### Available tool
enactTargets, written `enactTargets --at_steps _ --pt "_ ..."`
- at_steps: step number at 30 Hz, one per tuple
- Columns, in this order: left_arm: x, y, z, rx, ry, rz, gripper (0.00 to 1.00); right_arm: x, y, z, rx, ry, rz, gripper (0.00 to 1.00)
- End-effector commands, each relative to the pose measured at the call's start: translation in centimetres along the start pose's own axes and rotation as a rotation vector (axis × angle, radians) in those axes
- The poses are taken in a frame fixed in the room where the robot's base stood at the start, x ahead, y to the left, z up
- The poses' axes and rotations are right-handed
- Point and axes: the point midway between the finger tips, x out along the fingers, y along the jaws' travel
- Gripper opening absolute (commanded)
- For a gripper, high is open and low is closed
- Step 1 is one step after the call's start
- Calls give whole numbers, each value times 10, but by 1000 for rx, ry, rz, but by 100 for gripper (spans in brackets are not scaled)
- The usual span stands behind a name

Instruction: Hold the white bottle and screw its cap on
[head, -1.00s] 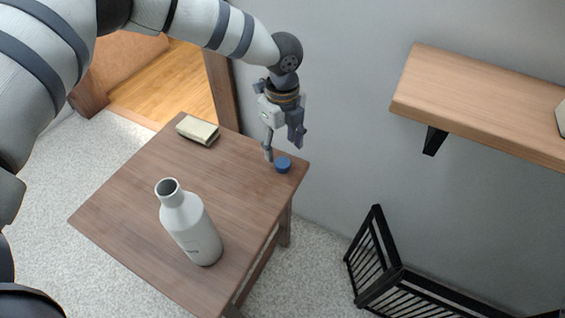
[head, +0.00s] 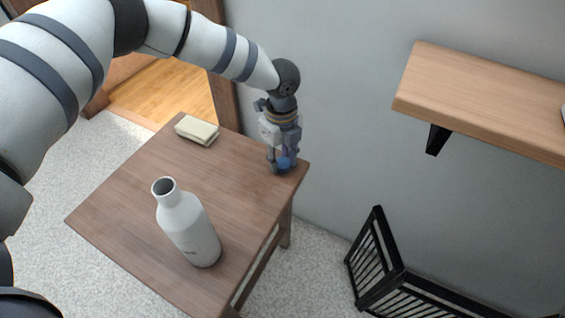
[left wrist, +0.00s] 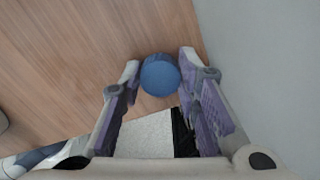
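The white bottle (head: 188,228) stands upright on the wooden table near its front edge, its mouth open and uncapped. The blue cap (head: 284,163) is at the table's far right corner. My left gripper (head: 283,163) reaches down over that corner with one finger on each side of the cap. In the left wrist view the cap (left wrist: 160,75) sits between the fingertips, which appear to touch its sides. The cap looks to be at table height. My right gripper is not in view.
The wooden table (head: 150,165) has free room between bottle and cap. A pale folded item (head: 197,130) lies at its back corner. The grey wall is close behind the cap. A wooden shelf (head: 480,95) juts out at the right, above a black slatted rack (head: 385,270).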

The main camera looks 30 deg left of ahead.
Motion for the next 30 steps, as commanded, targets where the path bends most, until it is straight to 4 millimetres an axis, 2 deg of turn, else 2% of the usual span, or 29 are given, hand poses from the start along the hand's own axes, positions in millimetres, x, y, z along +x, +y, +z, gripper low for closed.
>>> enactTargets --at_steps 11,14,17,24,30 --pt "-4 0 0 -1 0 -1 21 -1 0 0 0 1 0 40" --pt "-14 -1 1 -1 -1 -4 21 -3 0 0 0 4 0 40" --pt "-33 -1 1 -1 -1 -6 21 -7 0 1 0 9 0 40" --pt "-98 48 -6 2 0 -9 21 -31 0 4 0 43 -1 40" --pt "-119 100 -14 0 1 -7 21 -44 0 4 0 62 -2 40"
